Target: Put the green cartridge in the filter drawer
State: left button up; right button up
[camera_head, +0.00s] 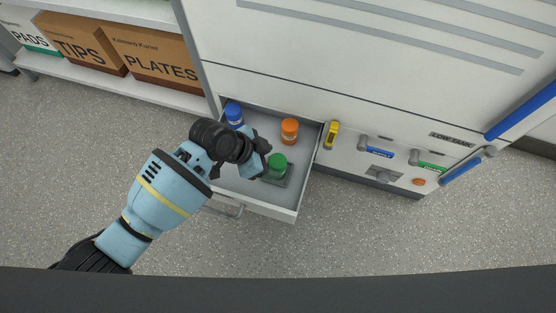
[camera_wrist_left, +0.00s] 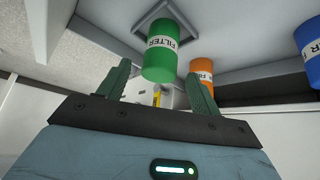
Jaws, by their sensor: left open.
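The green cartridge (camera_head: 277,166), labelled FILTER, stands in the open filter drawer (camera_head: 286,209) at its front right, on a dark square recess (camera_head: 285,183). My left gripper (camera_head: 262,160) is over the drawer, just left of the green cartridge. In the left wrist view, the open fingers (camera_wrist_left: 158,75) point toward the green cartridge (camera_wrist_left: 161,50), which shows beyond and between them. I cannot tell whether they touch it. My right gripper is in neither view.
An orange cartridge (camera_head: 289,130) and a blue cartridge (camera_head: 233,115) stand farther back in the drawer. The cabinet front (camera_head: 345,165) right of the drawer carries a yellow item (camera_head: 331,134) and blue and green handled valves. Boxes (camera_head: 150,55) fill a shelf at left.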

pick_arm(q)
jog(key=p+v, duration=0.2)
jog(key=v, duration=0.4)
